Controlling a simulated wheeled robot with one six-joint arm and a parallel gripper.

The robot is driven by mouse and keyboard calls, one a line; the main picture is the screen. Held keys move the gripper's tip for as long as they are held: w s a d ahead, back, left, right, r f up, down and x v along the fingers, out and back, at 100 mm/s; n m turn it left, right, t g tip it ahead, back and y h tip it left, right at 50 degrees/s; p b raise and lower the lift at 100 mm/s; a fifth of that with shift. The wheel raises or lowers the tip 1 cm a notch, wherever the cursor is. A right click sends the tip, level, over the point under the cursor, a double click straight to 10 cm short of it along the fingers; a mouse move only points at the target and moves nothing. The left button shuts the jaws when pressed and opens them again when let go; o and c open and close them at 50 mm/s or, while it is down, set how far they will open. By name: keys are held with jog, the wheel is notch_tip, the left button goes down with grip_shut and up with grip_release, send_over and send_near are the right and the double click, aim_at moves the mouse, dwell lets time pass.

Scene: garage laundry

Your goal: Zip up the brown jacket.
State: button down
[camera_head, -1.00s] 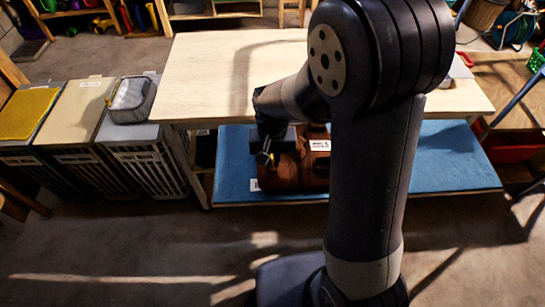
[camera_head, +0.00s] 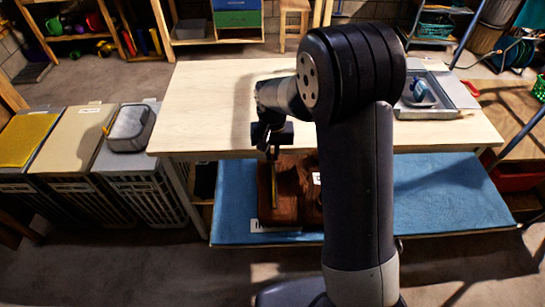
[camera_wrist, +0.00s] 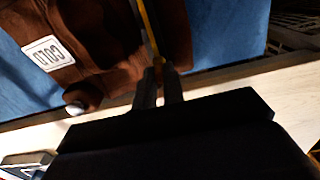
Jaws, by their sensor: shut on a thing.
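The brown jacket (camera_head: 290,195) lies on the blue surface below the pale tabletop, partly hidden behind my arm in the head view. In the wrist view the jacket (camera_wrist: 105,45) shows a white label reading "COLD". A yellow zipper line (camera_head: 275,192) runs along the jacket's left part; it also shows in the wrist view (camera_wrist: 148,30), leading to my fingertips. My gripper (camera_head: 272,150) is at the jacket's far end, near the table's front edge. In the wrist view its fingers (camera_wrist: 161,72) are shut on the zipper pull, which is mostly hidden between them.
The pale tabletop (camera_head: 215,100) is close behind and above my gripper. A grey tray (camera_head: 455,98) with a blue object stands on its right. Lidded hampers (camera_head: 75,140) stand at the left. The blue surface (camera_head: 440,200) is free at the right.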

aim_at(272, 154)
jog(key=shift+w, duration=0.1)
jog(key=c, duration=1.5)
grip_release()
jog(key=shift+r, duration=0.1)
notch_tip(272, 154, up, 11)
jog(key=shift+f+b, duration=0.2)
jog(key=shift+b, duration=0.3)
